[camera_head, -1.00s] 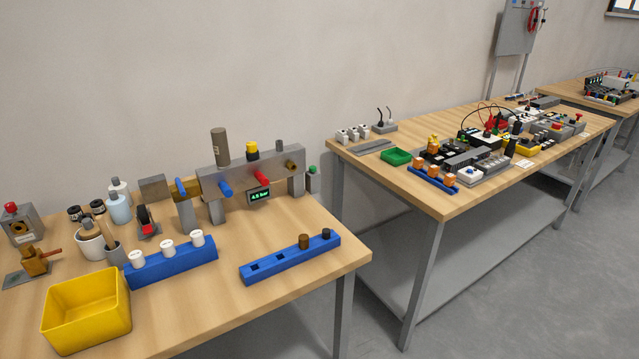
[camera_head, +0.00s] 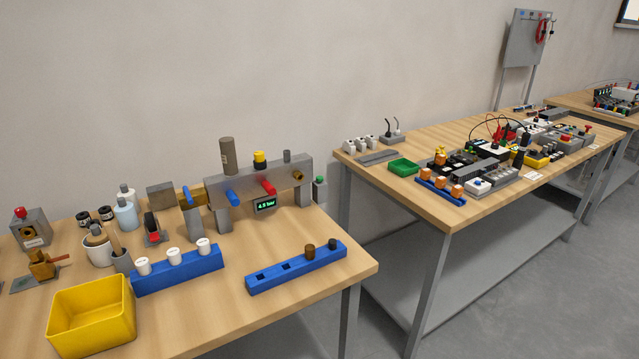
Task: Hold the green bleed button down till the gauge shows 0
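Nothing touches the button. Neither of my grippers is in view.
On the near table (camera_head: 215,311) stand a yellow bin (camera_head: 92,318), a blue rack with white caps (camera_head: 180,270) and a blue rack with brown and black plugs (camera_head: 290,272). A second table (camera_head: 420,212) with electrical parts stands right, past a floor gap.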

